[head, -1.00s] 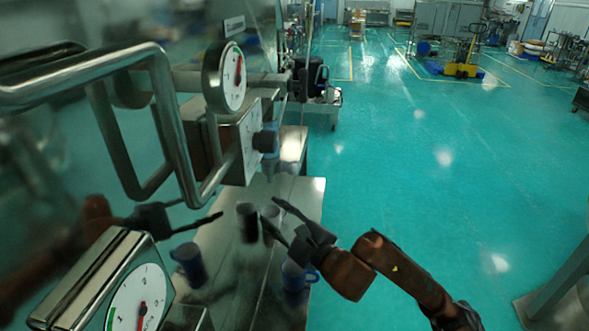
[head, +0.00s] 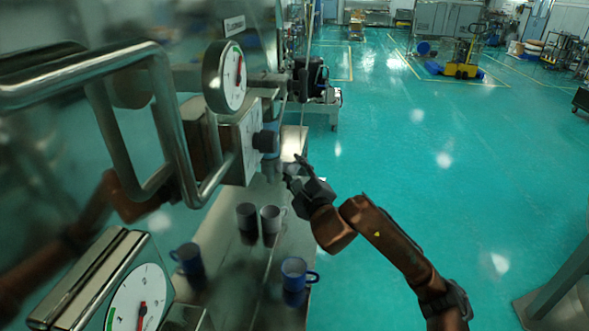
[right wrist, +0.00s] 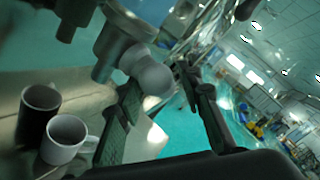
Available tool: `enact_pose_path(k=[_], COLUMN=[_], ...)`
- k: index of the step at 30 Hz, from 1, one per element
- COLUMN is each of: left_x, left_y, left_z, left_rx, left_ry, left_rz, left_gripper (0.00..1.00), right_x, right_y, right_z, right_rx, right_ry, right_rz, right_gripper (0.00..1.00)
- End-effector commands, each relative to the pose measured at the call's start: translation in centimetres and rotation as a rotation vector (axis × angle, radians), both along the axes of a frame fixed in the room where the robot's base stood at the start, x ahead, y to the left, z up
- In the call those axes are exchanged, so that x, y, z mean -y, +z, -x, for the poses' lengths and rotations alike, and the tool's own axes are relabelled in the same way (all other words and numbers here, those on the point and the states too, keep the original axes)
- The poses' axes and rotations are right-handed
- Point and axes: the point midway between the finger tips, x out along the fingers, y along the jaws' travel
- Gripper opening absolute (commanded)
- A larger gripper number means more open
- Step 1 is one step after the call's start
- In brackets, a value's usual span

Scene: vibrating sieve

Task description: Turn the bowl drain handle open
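A grey fitting with a rounded, ball-like end (right wrist: 150,74), which looks like the drain handle, fills the upper middle of the right wrist view. In the head view a pale grey-blue piece (head: 272,171) hangs below a dark knob (head: 265,141) on the steel machine's front. My right gripper (head: 294,168) is beside this piece, at its right. In the right wrist view its two fingers (right wrist: 158,80) are spread, with the rounded end between their tips. I cannot tell whether they touch it. My left gripper is not in view.
A dark mug (head: 247,217), a white mug (head: 271,219) and blue mugs (head: 294,274) (head: 188,258) stand on the steel table (head: 230,290) below. A bent steel bar (head: 170,120) and round gauges (head: 232,78) (head: 140,303) are at the left. Open green floor lies at the right.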

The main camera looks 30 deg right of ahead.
Motion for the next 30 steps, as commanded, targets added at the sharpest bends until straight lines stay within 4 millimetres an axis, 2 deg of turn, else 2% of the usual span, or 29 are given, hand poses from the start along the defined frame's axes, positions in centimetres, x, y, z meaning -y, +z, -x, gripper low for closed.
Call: enact_pose_path(k=[6,21,30], left_x=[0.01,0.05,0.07], left_y=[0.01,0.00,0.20], left_z=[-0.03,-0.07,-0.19], left_rx=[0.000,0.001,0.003], left_ry=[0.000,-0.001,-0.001], left_rz=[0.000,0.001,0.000], left_gripper=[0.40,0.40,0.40], right_x=[0.02,0.03,0.02], right_y=[0.07,0.04,0.15], right_z=[-0.01,0.02,0.04], right_rx=[0.001,0.000,-0.008], right_ry=[0.000,0.001,0.000], right_rz=[0.001,0.001,-0.006], right_gripper=[0.34,0.00,0.00])
